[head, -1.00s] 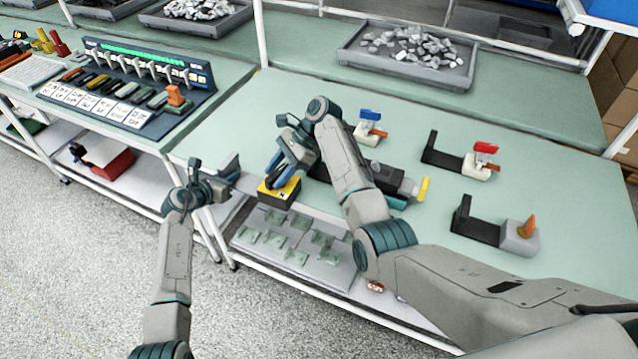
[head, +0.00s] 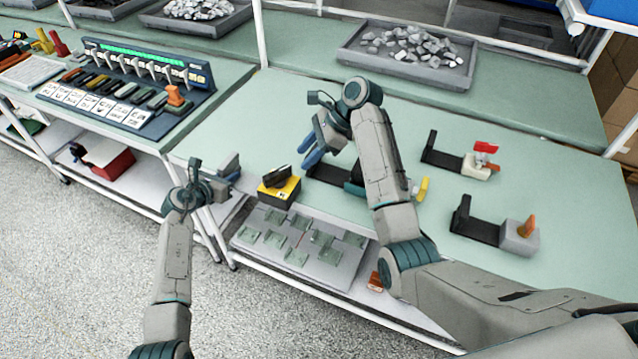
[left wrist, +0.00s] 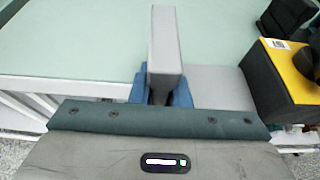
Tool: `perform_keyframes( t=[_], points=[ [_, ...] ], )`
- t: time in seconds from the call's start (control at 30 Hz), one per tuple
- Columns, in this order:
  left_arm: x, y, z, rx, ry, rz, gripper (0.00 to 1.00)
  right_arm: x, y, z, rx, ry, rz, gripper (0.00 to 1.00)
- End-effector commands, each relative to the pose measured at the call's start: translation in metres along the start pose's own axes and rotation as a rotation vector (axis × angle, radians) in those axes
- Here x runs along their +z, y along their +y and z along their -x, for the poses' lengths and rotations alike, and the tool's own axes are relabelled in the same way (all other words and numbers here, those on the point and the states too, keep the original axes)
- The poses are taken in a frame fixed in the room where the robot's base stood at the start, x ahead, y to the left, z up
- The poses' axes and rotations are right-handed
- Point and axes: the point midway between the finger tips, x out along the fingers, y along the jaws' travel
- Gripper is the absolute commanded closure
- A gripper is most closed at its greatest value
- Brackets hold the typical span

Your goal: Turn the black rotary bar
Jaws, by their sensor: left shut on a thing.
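The black rotary bar (head: 277,174) sits on top of a yellow and black box (head: 281,191) near the table's front edge. In the left wrist view, the bar (left wrist: 291,14) and the box (left wrist: 292,75) show at the right edge, partly cut off. My left gripper (head: 226,176) is left of the box, shut on a grey block. In the left wrist view, this block (left wrist: 165,50) stands between the blue fingers. My right gripper (head: 311,151) is above the table, right of the bar and apart from it. Its blue fingers look spread and empty.
Black holders with a red-handled switch (head: 485,160) and an orange-handled switch (head: 522,236) stand at the right. My right arm hides part of the table's middle. A grey tray of scraps (head: 405,57) is at the back. A breaker panel (head: 150,75) stands at the left.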

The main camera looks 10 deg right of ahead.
Motion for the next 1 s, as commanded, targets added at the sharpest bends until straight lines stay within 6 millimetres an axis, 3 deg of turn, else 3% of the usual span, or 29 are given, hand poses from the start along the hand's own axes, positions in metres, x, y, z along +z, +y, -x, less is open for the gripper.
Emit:
perform_keyframes(
  t=[0.3,0.6,1.0],
  points=[
    [0.0,0.0,0.0,0.0,0.0,-0.001,1.0,-0.018,0.033,-0.025,-0.109,0.208,-0.005,0.6],
    [0.0,0.0,0.0,0.0,0.0,0.0,1.0,-0.033,0.06,-0.027,-0.195,0.358,-0.036,0.6],
    [0.0,0.0,0.0,0.0,0.0,0.0,1.0,-0.037,0.068,-0.025,-0.219,0.4,-0.049,0.6]
  ],
)
